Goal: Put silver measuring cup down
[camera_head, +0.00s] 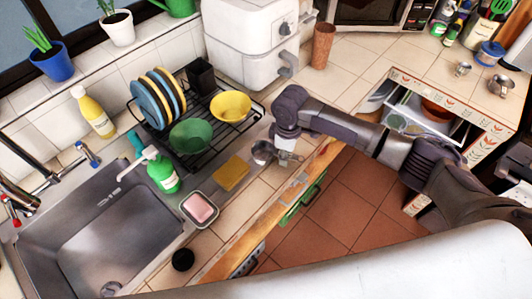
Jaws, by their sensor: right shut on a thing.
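A small silver measuring cup (263,152) is at the tiled counter's front part, right of the yellow sponge. My right gripper (285,143) reaches in from the right, points down and is shut on the cup. The fingers partly hide the cup, and I cannot tell whether its base touches the tiles. My left gripper is not in view.
A yellow sponge (231,173), a pink soap dish (200,209) and a dish rack (240,118) with bowls and plates are nearby. The sink (80,240) is at left. An open drawer (396,120) is at right. Bare tiles (340,67) lie beyond the gripper.

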